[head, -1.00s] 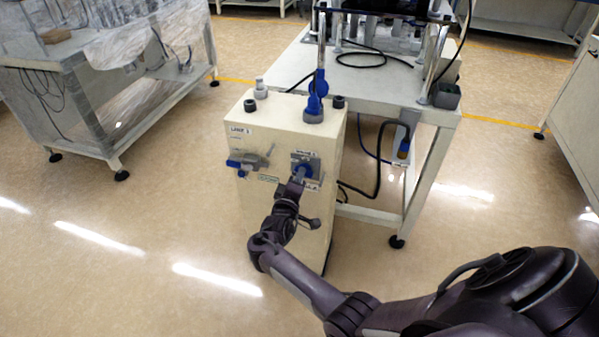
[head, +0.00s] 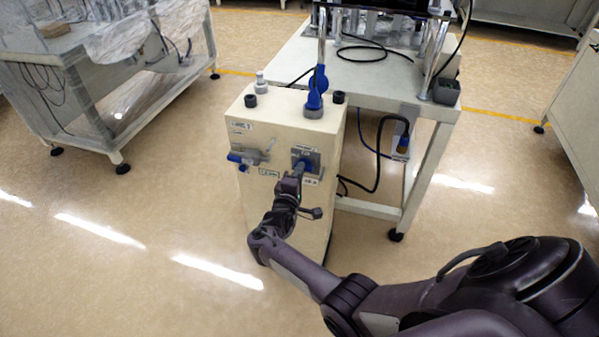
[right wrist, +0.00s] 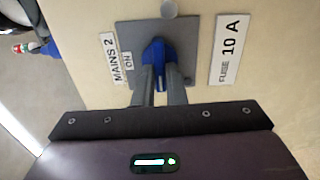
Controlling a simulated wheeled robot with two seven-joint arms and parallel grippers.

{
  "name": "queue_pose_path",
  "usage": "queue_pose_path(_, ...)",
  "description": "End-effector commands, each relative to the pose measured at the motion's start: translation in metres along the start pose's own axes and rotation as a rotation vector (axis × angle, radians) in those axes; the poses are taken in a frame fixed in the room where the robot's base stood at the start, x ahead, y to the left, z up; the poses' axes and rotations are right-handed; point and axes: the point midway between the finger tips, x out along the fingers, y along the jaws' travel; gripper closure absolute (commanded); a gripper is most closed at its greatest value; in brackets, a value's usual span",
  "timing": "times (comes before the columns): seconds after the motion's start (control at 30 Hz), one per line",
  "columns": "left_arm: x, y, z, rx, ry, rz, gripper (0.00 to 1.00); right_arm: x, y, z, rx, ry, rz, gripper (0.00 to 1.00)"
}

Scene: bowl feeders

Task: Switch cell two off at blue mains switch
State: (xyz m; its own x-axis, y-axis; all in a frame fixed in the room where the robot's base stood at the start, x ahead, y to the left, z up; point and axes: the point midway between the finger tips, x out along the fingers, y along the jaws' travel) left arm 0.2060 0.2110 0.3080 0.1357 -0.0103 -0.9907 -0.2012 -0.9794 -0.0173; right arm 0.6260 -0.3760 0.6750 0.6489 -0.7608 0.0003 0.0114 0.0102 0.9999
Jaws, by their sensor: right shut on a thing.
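The blue mains switch (head: 307,161) sits on a grey plate on the front of a cream cabinet (head: 285,209). In the right wrist view the blue handle (right wrist: 157,51) stands out from its plate (right wrist: 185,33), beside a label reading "MAINS 2" and "ON" (right wrist: 117,58). My right gripper (head: 299,174) reaches the switch from the front. Its two grey fingers (right wrist: 158,82) are closed on the blue handle, one on each side. The fingers cover part of the handle. My left gripper is not in view.
A "FUSE 10 A" label (right wrist: 230,50) is beside the plate. A white table (head: 390,80) stands behind the cabinet. Floor in front is clear.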

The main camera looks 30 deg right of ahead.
Motion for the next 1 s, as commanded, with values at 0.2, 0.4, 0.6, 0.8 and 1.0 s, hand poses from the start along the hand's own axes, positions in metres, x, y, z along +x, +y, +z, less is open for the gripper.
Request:
queue_pose_path(0.2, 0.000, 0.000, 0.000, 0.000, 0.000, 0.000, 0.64, 0.000, 0.000, -0.001, 0.000, 0.002, 0.000, 0.71)
queue_pose_path(0.4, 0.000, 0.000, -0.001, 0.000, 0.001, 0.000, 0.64, 0.000, 0.000, 0.000, 0.000, 0.001, 0.000, 0.67)
queue_pose_path(0.6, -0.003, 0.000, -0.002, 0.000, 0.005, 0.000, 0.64, -0.008, 0.000, 0.000, 0.000, 0.002, -0.002, 0.67)
queue_pose_path(0.8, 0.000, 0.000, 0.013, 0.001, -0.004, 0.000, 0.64, -0.041, 0.000, -0.001, 0.001, 0.004, -0.002, 0.67)
queue_pose_path(1.0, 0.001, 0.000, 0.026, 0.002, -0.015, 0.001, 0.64, -0.069, 0.000, -0.001, 0.000, 0.003, -0.002, 0.67)
